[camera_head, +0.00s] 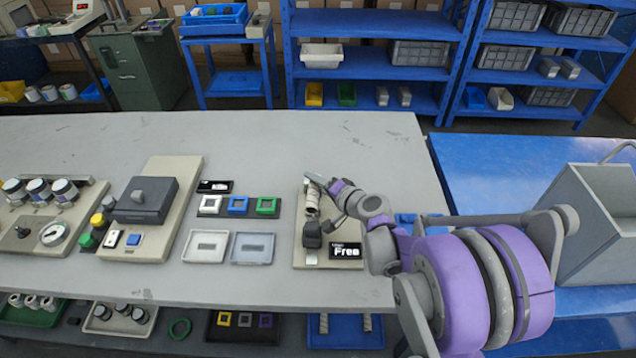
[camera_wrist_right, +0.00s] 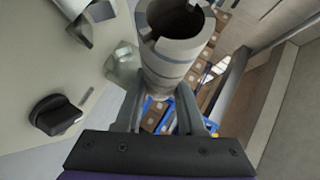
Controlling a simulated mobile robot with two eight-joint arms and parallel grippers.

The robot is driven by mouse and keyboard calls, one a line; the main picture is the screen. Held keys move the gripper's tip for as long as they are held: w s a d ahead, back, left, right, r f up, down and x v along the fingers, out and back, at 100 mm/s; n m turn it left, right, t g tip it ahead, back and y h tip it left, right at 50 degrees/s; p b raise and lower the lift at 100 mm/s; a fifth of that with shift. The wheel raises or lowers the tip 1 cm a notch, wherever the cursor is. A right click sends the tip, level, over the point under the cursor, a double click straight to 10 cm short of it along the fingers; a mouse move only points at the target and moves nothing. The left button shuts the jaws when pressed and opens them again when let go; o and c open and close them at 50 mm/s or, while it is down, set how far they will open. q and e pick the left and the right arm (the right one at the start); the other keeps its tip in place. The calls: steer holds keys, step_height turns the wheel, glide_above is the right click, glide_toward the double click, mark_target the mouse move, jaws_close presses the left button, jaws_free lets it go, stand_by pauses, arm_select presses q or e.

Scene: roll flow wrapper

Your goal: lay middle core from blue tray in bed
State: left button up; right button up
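My right gripper (camera_head: 322,183) is over the beige machine plate (camera_head: 302,256) on the right part of the table. In the right wrist view, its two fingers (camera_wrist_right: 165,112) press on both sides of a pale grey hollow core (camera_wrist_right: 172,70) with a notched rim. The core (camera_head: 311,202) also shows in the head view, above the plate. The bed beneath is partly hidden, so I cannot tell whether the core touches it. The blue tray (camera_head: 345,344) on the lower shelf shows two pale cores, left and right, with a gap between. My left gripper is not in view.
A black knob (camera_head: 312,234) stands beside the core, near a display (camera_head: 346,251) reading "Free". It also shows in the right wrist view (camera_wrist_right: 54,114). White (camera_head: 206,246) and grey (camera_head: 252,248) trays lie to the left. The back of the table is clear.

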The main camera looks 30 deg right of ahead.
mark_target(317, 195)
steer(key=s+f, duration=0.1)
steer(key=s+a+f+n+g, duration=0.1)
steer(key=shift+f+n, duration=0.3)
steer(key=shift+f, duration=0.1)
steer(key=shift+s+d+r+p, duration=0.2)
steer(key=shift+s+d+r, duration=0.1)
steer(key=shift+s+r, duration=0.15)
steer(key=shift+s+d+r+p, duration=0.15)
steer(key=shift+s+d+r, duration=0.2)
steer(key=shift+s, duration=0.2)
steer(key=shift+m+t, duration=0.4)
steer(key=shift+m, duration=0.4)
steer(key=s+r, duration=0.2)
steer(key=s, duration=0.1)
steer(key=s+d+r+p, duration=0.1)
steer(key=s+r, duration=0.1)
steer(key=shift+s, duration=0.2)
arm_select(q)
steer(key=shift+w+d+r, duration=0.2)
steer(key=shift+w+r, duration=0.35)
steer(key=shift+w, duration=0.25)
arm_select(e)
steer(key=shift+s+r, duration=0.35)
steer(key=shift+s, duration=0.05)
steer(key=shift+d, duration=0.1)
